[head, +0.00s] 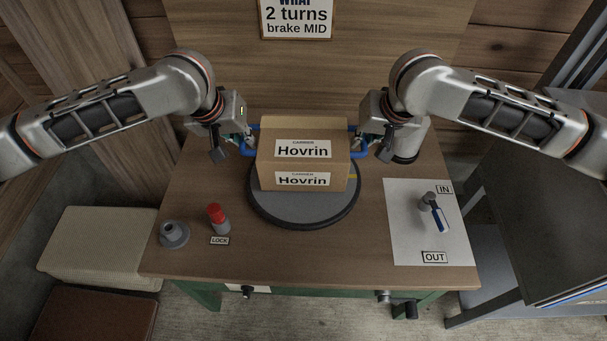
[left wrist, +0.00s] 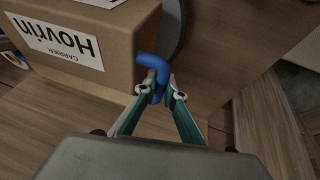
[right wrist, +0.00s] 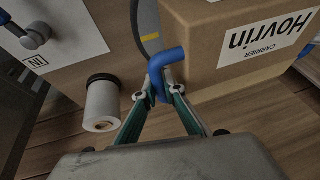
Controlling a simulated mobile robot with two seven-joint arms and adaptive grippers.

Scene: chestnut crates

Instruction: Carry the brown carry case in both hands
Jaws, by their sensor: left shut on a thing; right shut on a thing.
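The brown carry case (head: 304,163) is a box with "Carrier Hovrin" labels and a blue handle on each side. It is upright over the round grey turntable on the table; I cannot tell whether it touches it. My left gripper (head: 247,143) is shut on the left blue handle, which shows in the left wrist view (left wrist: 149,67). My right gripper (head: 360,143) is shut on the right blue handle, which shows in the right wrist view (right wrist: 166,60). The case also shows in the left wrist view (left wrist: 115,25) and the right wrist view (right wrist: 222,78).
The turntable (head: 303,209) has a dark rim. A red-topped cylinder (head: 217,217) and a grey knob (head: 174,234) stand at front left. A white panel (head: 405,230) with a blue-handled lever (head: 436,213) lies at right. A white cylinder (head: 408,142) stands behind my right gripper. A sign (head: 296,18) hangs behind.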

